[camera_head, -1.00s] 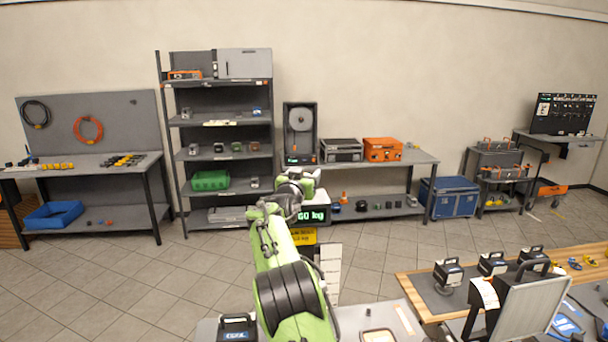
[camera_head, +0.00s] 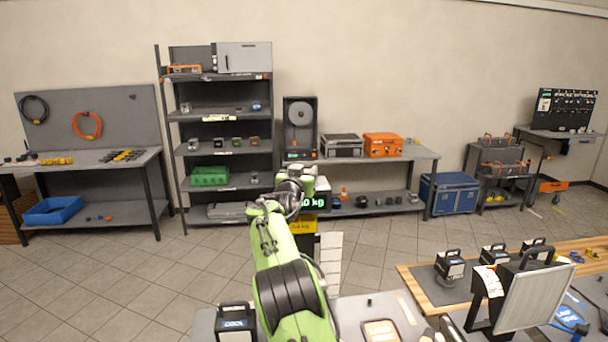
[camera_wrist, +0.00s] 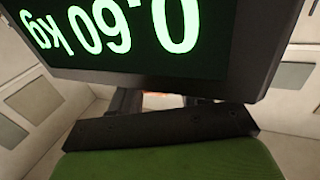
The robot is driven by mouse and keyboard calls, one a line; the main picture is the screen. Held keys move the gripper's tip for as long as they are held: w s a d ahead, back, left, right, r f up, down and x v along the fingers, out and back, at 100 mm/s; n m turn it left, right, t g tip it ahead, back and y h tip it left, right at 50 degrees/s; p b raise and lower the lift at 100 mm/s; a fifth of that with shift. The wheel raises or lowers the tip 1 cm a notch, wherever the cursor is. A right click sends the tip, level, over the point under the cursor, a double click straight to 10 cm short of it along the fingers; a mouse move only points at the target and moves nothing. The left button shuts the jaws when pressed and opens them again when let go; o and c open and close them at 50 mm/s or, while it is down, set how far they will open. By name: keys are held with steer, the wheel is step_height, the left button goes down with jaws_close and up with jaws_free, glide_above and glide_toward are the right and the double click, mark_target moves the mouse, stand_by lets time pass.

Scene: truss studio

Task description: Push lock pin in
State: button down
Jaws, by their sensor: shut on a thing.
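No lock pin can be made out in either view. My gripper (camera_wrist: 160,103) is mostly hidden behind a dark display box (camera_wrist: 130,78) that fills the top of the wrist view. The display shows green digits, upside down, reading about 0.60 kg. A dark bar and a green part of my wrist lie below it. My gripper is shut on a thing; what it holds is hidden. In the head view, my arm reaches away to the display (camera_head: 313,201), which its end partly covers. A yellow label (camera_head: 303,226) sits below the display.
A grey shelf rack (camera_head: 225,128) stands behind on the left, and a grey bench (camera_head: 410,158) with an orange case (camera_head: 383,145) behind on the right. A wooden-edged table (camera_head: 425,285) with black-handled boxes is at front right. Open tiled floor (camera_head: 120,270) lies at left.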

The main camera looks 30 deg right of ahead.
steer(key=shift+f, duration=0.45)
steer(key=c, duration=0.8)
jaws_free()
steer(key=shift+o, duration=0.8)
steer(key=shift+r, duration=0.15)
steer(key=b+v, duration=0.6)
steer(key=v, duration=0.9)
steer(key=shift+s+a+r+b, duration=0.2)
steer(key=shift+a+r+b, duration=0.05)
steer(key=shift+b, duration=0.15)
